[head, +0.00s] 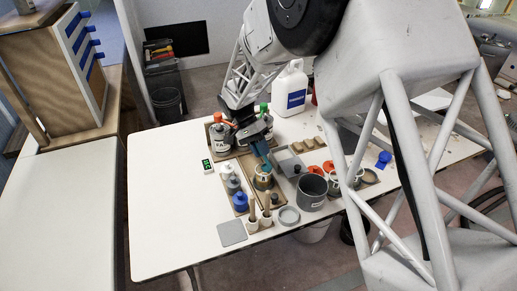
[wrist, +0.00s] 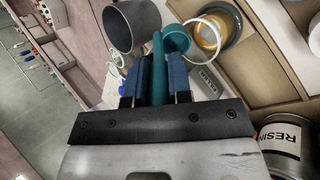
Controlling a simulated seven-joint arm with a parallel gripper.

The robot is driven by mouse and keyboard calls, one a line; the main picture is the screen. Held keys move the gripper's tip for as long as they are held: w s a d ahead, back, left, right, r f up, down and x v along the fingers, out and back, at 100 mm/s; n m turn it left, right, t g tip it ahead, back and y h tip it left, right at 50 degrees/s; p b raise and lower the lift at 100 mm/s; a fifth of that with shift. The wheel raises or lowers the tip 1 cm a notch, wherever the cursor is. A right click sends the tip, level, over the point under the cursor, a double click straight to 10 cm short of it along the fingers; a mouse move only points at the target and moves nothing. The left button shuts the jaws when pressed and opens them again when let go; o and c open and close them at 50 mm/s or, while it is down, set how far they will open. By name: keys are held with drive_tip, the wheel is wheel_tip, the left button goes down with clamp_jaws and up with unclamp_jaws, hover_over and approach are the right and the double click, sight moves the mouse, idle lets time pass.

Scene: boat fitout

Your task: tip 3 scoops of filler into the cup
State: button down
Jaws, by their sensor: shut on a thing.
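My gripper (head: 257,138) is shut on a teal scoop; in the wrist view its blue fingers (wrist: 157,75) clamp the handle. The scoop's bowl (wrist: 177,39) is beside the white rim of a round container (wrist: 210,34) with amber showing. In the head view the scoop (head: 262,153) is just above a tan round container (head: 263,181) marked with a letter. I cannot tell whether it touches the container or carries filler. A dark grey pot (head: 311,190) stands to the right; a grey pot (wrist: 131,25) shows in the wrist view. I cannot tell which is the cup.
White, grey and blue-capped bottles (head: 233,187) stand left of the container. A can marked RESIN (wrist: 283,140) is lower right in the wrist view. A small green display (head: 208,166), a grey pad (head: 232,233) and a white jug (head: 290,92) are around. The table's left side is clear.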

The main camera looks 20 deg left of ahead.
drive_tip(key=r+y, duration=0.1)
drive_tip(key=s+d+m+y, duration=0.1)
drive_tip(key=y, duration=0.1)
drive_tip(key=shift+d+r+m+t, duration=0.15)
drive_tip(key=shift+r+m+t, duration=0.15)
drive_tip(key=shift+r+t, duration=0.1)
drive_tip(key=shift+s+d+r+m+t+y, duration=0.1)
drive_tip(key=shift+d+r+m+t+y, duration=0.3)
drive_tip(key=shift+r+m+y, duration=0.55)
drive_tip(key=shift+d+r+m+t+y, duration=0.2)
drive_tip(key=shift+r+m+t+y, duration=0.3)
drive_tip(key=shift+y, duration=0.75)
drive_tip(key=shift+r, duration=0.1)
drive_tip(key=shift+n, duration=0.25)
